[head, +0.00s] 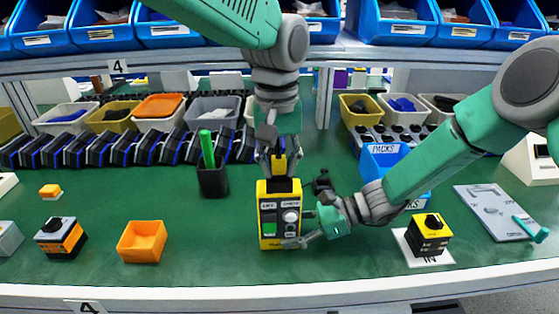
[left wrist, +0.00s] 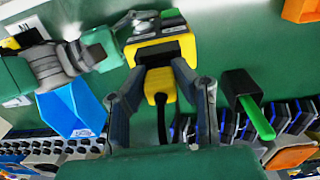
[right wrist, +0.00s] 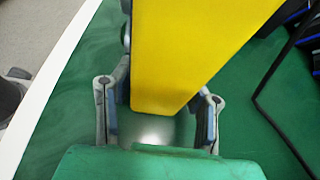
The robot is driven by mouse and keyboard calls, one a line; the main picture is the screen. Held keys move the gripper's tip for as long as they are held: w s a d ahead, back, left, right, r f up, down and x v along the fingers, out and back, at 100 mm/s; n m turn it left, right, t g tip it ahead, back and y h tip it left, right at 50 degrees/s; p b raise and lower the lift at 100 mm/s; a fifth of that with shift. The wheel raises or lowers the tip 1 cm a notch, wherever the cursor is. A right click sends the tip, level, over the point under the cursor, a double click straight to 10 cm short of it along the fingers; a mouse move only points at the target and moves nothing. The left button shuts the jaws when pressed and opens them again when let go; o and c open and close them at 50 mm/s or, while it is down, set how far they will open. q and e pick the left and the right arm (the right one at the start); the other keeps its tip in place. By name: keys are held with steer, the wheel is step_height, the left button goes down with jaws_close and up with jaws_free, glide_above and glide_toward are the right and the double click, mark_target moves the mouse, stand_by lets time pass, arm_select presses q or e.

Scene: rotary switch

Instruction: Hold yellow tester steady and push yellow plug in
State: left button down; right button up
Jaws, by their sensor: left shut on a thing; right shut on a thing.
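The yellow tester (head: 267,240) stands upright on the green mat, with a green patch, a knob and labels on its front. My right gripper (head: 304,228) is shut on its lower body from the right; in the right wrist view the tester's yellow side (right wrist: 190,50) fills the space between the fingers. The yellow plug (head: 280,167) is at the tester's black top. My left gripper (head: 279,158) is shut on it from above. In the left wrist view the plug (left wrist: 160,88) lines up with the tester's black end, its cable trailing back. How deep it sits is hidden.
A black cup (head: 212,182) with a green stick stands left of the tester. An orange tray (head: 142,242) and a black-orange block (head: 62,238) lie further left. A black-yellow block (head: 429,236) sits on a white card at right. A blue bin (head: 385,160) stands behind my right arm.

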mark_target(278, 155)
arm_select(q)
steer(key=shift+f, duration=0.25)
steer(key=c, duration=1.2)
jaws_free()
step_height(278, 155, up, 12)
steer(key=shift+a+f, duration=0.1)
arm_select(e)
steer(key=o, duration=1.3)
